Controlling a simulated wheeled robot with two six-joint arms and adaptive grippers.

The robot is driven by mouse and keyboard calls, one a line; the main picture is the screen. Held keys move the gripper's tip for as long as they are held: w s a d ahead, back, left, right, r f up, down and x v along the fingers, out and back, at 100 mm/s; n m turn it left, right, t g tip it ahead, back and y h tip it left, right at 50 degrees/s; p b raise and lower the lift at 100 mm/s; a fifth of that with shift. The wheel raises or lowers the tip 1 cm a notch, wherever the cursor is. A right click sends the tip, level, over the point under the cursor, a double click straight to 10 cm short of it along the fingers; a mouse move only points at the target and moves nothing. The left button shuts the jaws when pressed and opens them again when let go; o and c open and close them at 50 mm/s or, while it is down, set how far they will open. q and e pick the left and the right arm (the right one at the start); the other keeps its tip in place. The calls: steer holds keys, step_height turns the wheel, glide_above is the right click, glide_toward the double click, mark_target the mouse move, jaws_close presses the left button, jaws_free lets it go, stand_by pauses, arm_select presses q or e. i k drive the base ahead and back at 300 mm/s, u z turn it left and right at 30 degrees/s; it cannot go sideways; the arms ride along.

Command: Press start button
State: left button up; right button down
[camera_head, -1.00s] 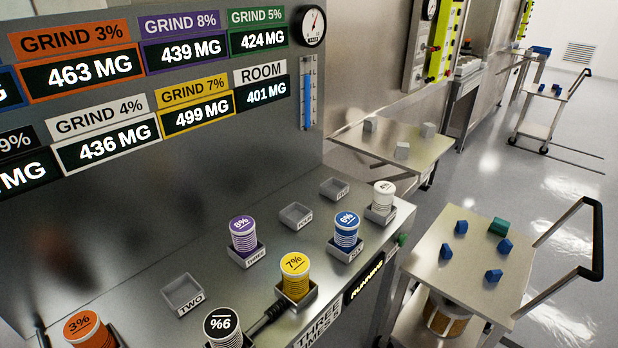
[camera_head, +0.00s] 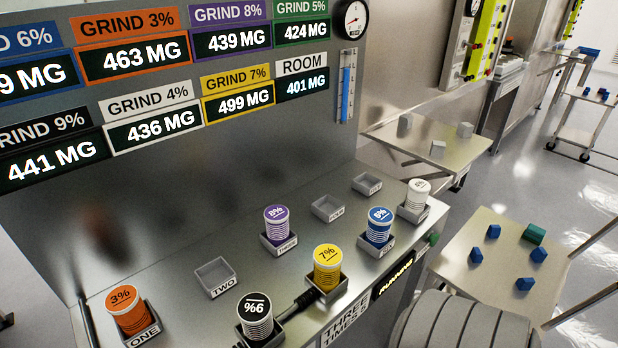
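A green round button (camera_head: 434,239) sits at the right end of the steel machine's (camera_head: 190,305) front edge, just beyond a lit sign (camera_head: 396,276) reading RUNNING. No gripper fingers can be made out in the head view. A large grey ribbed shape (camera_head: 455,322), which looks like part of my arm, rises at the bottom right, below the button and apart from it in the picture. Whether my grippers are open or shut does not show.
Canisters stand in labelled holders on the machine top, including orange (camera_head: 127,310), yellow (camera_head: 327,267) and blue (camera_head: 379,226). Holder TWO (camera_head: 215,277) is empty. A cart (camera_head: 480,243) with blue and green blocks stands to the right. Another steel table (camera_head: 405,142) is behind.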

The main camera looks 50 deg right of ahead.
mark_target(435, 240)
steer(key=u, duration=0.85)
steer(key=k, duration=1.1)
steer(key=z, duration=2.1)
steer(key=k, duration=0.65)
steer(key=u, duration=0.5)
steer(key=i, duration=1.05)
steer(key=z, duration=0.15)
